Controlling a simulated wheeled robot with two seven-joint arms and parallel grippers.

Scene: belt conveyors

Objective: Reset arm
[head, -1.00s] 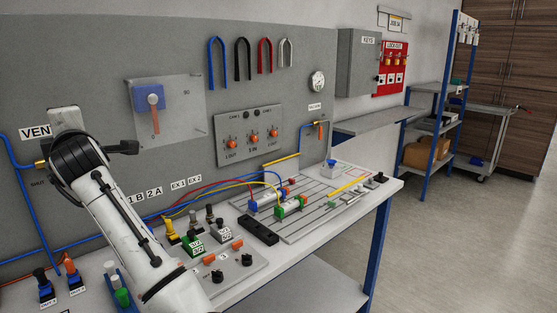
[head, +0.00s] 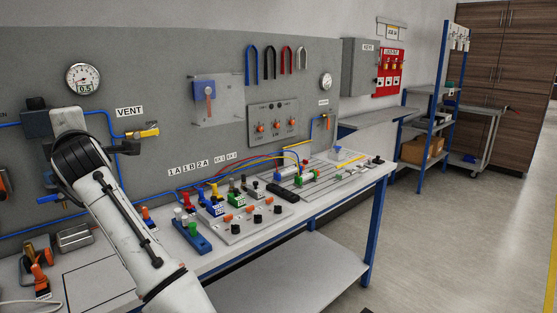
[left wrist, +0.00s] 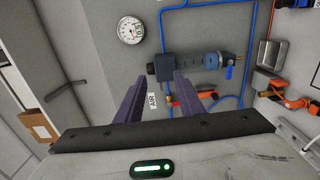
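My left arm (head: 120,225) rises from the lower middle of the head view, in front of the grey panel and bench. Its hand end is seen from behind, left of the VENT label (head: 130,111), and hides part of the panel. In the left wrist view my left gripper (left wrist: 158,80) has two dark fingers apart with nothing held between them. Behind them is the wall with a blue-grey air unit (left wrist: 190,66) and a round gauge (left wrist: 131,30). My right gripper is in neither view.
The bench (head: 300,215) carries valves, coloured tubes and cylinders. A gauge (head: 83,78) hangs above. A blue-post shelf (head: 430,120) and a trolley (head: 480,135) stand right. The floor (head: 465,220) there is clear.

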